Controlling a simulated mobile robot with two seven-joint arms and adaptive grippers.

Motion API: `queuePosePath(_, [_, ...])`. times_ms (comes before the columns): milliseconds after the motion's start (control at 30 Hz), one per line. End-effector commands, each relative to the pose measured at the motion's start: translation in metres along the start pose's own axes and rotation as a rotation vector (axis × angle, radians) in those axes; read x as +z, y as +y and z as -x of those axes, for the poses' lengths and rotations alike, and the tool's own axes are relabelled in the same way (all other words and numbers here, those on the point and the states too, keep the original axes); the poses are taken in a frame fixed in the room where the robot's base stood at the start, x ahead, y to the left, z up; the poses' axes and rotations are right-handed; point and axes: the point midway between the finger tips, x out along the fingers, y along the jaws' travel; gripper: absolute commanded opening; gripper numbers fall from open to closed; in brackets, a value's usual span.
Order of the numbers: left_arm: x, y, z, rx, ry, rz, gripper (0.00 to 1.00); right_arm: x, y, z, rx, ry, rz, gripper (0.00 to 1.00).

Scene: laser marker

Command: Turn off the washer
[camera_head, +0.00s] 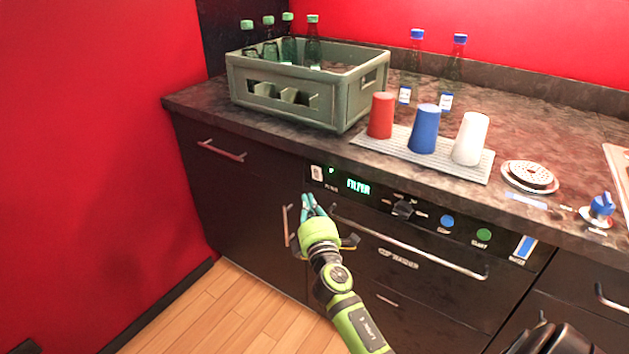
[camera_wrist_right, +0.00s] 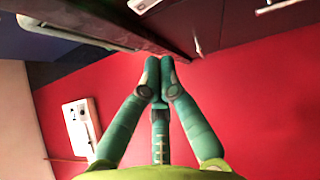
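The washer (camera_head: 370,262) is a black built-in machine under the counter, with a long silver handle. Its control panel has a lit cyan display (camera_head: 358,186) reading what looks like "FILTER". A small white switch (camera_head: 316,173) sits at the panel's left end, with a small lit mark beside it. A black dial (camera_head: 403,209), a blue button (camera_head: 447,221) and a green button (camera_head: 483,235) sit further right. My right gripper (camera_head: 309,201) is just below the switch, apart from it in the picture. Its teal fingertips (camera_wrist_right: 160,77) are together and empty. My left gripper is out of view.
A green crate of bottles (camera_head: 300,83) stands on the counter above. Red (camera_head: 381,115), blue (camera_head: 424,129) and white (camera_head: 470,138) cups stand on a ridged mat. The washer handle (camera_head: 408,245) and a cabinet handle (camera_head: 286,226) stick out near my right gripper.

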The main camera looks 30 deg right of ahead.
Motion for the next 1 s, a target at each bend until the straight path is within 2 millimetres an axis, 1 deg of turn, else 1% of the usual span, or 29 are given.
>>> queuePosePath(33, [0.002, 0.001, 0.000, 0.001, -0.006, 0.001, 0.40, 0.000, 0.001, -0.013, 0.002, 0.000, 0.001, 0.00])
queuePosePath(100, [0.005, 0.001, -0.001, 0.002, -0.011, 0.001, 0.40, 0.000, 0.001, -0.028, 0.002, 0.000, 0.000, 0.00])
queuePosePath(200, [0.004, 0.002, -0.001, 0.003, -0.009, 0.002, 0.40, 0.002, 0.001, -0.046, 0.001, -0.002, 0.001, 0.00])
queuePosePath(300, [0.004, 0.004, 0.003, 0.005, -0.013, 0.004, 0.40, 0.015, 0.001, -0.056, -0.001, -0.002, 0.002, 0.00])
queuePosePath(400, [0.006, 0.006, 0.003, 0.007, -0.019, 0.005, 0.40, 0.022, 0.000, -0.063, 0.000, 0.000, 0.002, 0.00])
queuePosePath(567, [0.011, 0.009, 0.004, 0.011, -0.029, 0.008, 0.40, 0.028, 0.000, -0.068, -0.001, 0.000, -0.001, 0.00])
queuePosePath(867, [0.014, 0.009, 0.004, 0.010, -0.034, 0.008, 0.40, 0.028, -0.001, -0.069, -0.001, 0.000, -0.001, 0.00])
queuePosePath(933, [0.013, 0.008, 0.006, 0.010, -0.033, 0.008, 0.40, 0.029, 0.001, -0.069, -0.003, 0.000, -0.003, 0.00])
queuePosePath(1000, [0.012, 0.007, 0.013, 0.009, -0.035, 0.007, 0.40, 0.030, 0.004, -0.070, -0.012, 0.001, -0.012, 0.00])
